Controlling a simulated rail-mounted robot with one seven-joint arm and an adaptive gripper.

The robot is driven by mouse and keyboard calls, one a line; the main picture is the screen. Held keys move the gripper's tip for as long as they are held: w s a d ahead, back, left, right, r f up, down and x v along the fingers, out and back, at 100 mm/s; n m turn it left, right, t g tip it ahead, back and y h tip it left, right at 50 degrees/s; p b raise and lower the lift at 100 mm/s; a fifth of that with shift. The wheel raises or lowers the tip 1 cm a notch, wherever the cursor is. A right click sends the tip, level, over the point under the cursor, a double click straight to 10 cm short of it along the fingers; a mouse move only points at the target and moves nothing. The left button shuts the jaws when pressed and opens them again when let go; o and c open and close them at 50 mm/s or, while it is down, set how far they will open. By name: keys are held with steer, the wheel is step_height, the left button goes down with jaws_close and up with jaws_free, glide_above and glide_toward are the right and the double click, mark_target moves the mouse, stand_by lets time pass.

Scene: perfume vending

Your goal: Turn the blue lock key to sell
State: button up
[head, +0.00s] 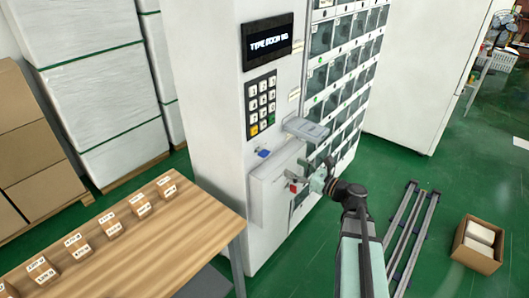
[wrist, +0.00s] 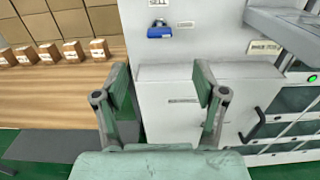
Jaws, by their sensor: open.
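The blue lock key (head: 263,153) is a small blue piece on the white front of the vending machine (head: 215,120), below and left of the grey shelf. In the wrist view the blue key (wrist: 160,32) sits at the top, with a label reading SELL just above it. My gripper (head: 305,182) is in front of the machine, lower and to the right of the key. In the wrist view my gripper (wrist: 163,82) is open, with nothing between its two green fingers. The key lies beyond and above the fingertips, apart from them.
A wooden table (head: 190,235) with several small boxes stands at the left. A grey shelf (head: 306,129) juts from the machine above my gripper. A black handle (wrist: 252,128) is right of the fingers. Metal rails (head: 410,235) and an open carton (head: 478,245) lie right.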

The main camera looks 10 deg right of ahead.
mark_target(268, 154)
steer(key=p+x, duration=0.4)
steer(key=x, duration=1)
steer(key=c, duration=1.1)
